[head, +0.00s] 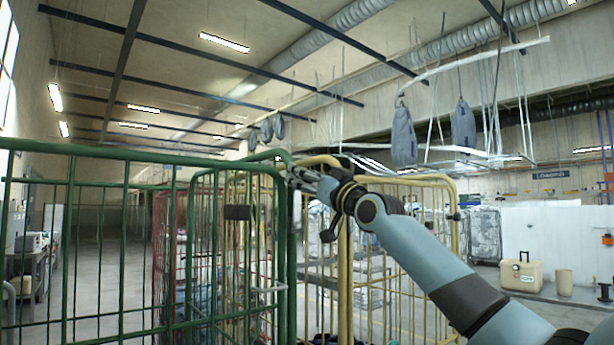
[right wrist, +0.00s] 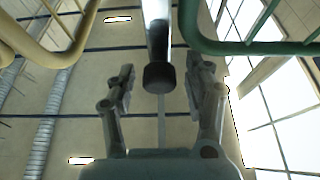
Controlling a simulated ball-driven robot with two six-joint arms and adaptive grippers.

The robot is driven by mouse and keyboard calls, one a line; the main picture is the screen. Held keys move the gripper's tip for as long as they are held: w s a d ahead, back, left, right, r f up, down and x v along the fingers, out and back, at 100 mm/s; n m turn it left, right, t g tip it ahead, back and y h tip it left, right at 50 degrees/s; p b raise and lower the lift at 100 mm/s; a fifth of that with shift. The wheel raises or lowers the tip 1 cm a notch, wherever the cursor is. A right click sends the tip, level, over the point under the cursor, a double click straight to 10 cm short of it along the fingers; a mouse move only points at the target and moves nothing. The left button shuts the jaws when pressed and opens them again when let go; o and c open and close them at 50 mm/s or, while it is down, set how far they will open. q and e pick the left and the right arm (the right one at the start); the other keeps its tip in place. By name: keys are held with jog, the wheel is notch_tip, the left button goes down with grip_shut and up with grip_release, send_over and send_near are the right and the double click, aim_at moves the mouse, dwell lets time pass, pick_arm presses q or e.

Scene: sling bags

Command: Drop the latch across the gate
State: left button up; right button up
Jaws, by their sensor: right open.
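A green barred cage panel (head: 72,220) stands at the left in the head view, and a yellow cage frame (head: 345,265) stands beside it. The right wrist view looks up at the ceiling, with the green rail (right wrist: 270,47) at right and the yellow rail (right wrist: 75,50) at left. A shiny metal bar with a black end cap (right wrist: 159,76), which looks like the latch, comes in from the top between those rails. My right gripper (head: 297,174) is at the top corner where the frames meet. Its fingers (right wrist: 160,82) are open on either side of the cap, with gaps showing. My left gripper is not in view.
A yellow cage (head: 455,230) and a red cage (head: 160,235) stand behind. Grey bags (head: 404,137) hang from an overhead rail. A beige case (head: 521,274) and a bin (head: 564,283) stand on the floor at right. A workbench (head: 30,265) is at far left.

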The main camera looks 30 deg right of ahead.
grip_shut()
dwell(0.3)
